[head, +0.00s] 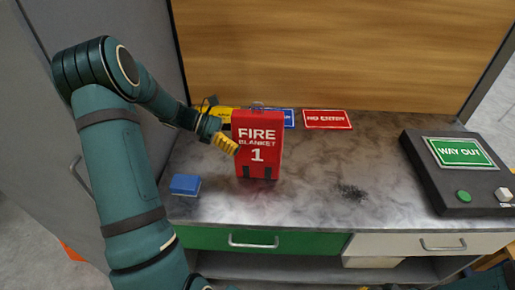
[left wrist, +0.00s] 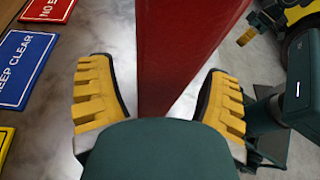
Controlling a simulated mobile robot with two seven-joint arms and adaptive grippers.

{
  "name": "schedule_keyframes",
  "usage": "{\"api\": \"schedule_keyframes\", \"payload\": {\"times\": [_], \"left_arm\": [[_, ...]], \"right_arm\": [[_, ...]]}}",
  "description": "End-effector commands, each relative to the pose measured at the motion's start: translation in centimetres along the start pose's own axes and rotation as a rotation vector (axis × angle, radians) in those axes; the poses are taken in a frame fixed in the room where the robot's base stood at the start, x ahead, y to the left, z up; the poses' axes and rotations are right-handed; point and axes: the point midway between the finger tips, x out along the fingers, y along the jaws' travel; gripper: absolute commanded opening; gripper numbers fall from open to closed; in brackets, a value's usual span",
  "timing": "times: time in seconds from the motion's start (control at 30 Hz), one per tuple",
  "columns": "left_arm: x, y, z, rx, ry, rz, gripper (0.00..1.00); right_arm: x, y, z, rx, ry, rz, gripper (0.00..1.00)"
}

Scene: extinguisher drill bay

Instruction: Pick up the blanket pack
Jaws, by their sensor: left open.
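The blanket pack (head: 258,140) is a red upright box marked FIRE BLANKET 1, standing on the grey worktop. My left gripper (head: 224,141) is at its left side in the head view, with its yellow fingers open. In the left wrist view the red pack (left wrist: 175,45) rises between the two spread fingers of the left gripper (left wrist: 160,88). Gaps show between the pack and both fingers. The palm hides the nearest part of the pack. Yellow and teal parts of mine show at the wrist view's right edge, too partial to read the right gripper's jaws.
A blue block (head: 185,184) lies at the worktop's front left. A red NO ENTRY sign (head: 327,120), a blue sign (head: 289,118) and a yellow sign lie behind the pack. A dark console with a green WAY OUT sign (head: 460,152) is at right. The worktop's middle is mostly clear.

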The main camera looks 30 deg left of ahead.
Motion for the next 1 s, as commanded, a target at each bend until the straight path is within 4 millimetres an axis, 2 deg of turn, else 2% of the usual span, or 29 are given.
{"api": "schedule_keyframes", "payload": {"times": [0.17, 0.43, 0.57, 0.6, 0.67, 1.0], "left_arm": [[1.9, 0.0, 0.0, 0.0, 0.0, 0.0, 0.78], [2.0, 0.0, 0.0, 0.0, 0.0, 0.001, 0.79], [2.0, 0.0, 0.0, 0.0, 0.0, 0.001, 0.33], [2.0, 0.0, 0.0, 0.0, 0.0, 0.001, 0.19], [2.0, 0.0, 0.0, 0.0, 0.0, 0.001, 0.0], [2.0, 0.1, 0.1, 0.002, -0.001, 0.001, 0.0]], "right_arm": [[0.2, 0.1, 0.1, -0.001, -0.003, 0.0, 0.0], [0.2, 0.1, 0.1, -0.001, -0.003, 0.0, 0.0], [0.2, 0.1, 0.1, -0.001, -0.003, 0.0, 0.0], [0.2, 0.1, 0.1, -0.001, -0.003, 0.0, 0.0], [0.2, 0.1, 0.1, -0.001, -0.003, 0.0, 0.0], [0.2, 0.1, 0.1, -0.001, -0.002, 0.0, 0.0]]}}
